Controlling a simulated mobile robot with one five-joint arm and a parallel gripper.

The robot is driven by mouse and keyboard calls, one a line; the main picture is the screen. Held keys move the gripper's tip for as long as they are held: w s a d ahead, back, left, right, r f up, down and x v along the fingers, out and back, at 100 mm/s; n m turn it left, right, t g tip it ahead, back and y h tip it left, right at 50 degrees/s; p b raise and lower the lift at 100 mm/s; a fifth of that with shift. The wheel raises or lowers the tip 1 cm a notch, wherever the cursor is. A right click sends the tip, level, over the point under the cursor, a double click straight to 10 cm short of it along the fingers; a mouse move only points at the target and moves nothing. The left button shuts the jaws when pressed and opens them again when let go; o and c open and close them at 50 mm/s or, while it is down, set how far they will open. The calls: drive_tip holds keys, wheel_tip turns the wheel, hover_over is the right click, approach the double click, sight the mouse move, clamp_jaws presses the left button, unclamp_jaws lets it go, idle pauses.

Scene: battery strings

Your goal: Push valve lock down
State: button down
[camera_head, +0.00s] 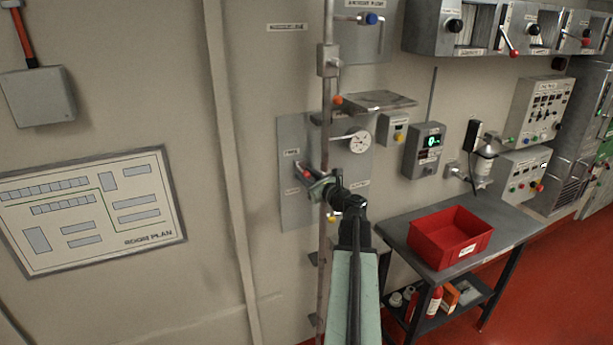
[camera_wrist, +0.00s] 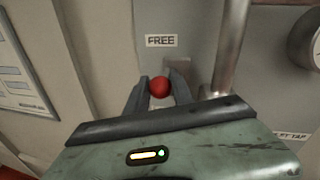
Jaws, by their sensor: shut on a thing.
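The valve lock shows as a lever with a red ball knob (camera_head: 306,174) on a grey wall plate (camera_head: 292,210), left of a vertical pipe. In the wrist view the red knob (camera_wrist: 159,87) sits between my two finger tips, below a label reading FREE (camera_wrist: 160,41). My gripper (camera_head: 316,182) is shut on the knob. The fingers and wrist hide most of the lock below the knob, and its lower label is not visible in the wrist view.
The vertical pipe (camera_head: 328,100) runs close beside my gripper. A round gauge (camera_head: 360,142) is to the right. A table (camera_head: 400,232) with a red bin (camera_head: 432,257) stands lower right. A room plan (camera_head: 90,212) hangs on the left wall.

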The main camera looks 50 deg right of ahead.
idle(0.4)
wheel_tip(320, 180, down, 4)
drive_tip(key=b, duration=0.3)
drive_tip(key=shift+r, duration=0.25)
drive_tip(key=c, duration=1.1)
unclamp_jaws()
drive_tip(key=s+a, duration=0.1)
drive_tip(key=s, duration=0.6)
drive_tip(key=shift+s+a, duration=0.25)
drive_tip(key=shift+s, duration=0.1)
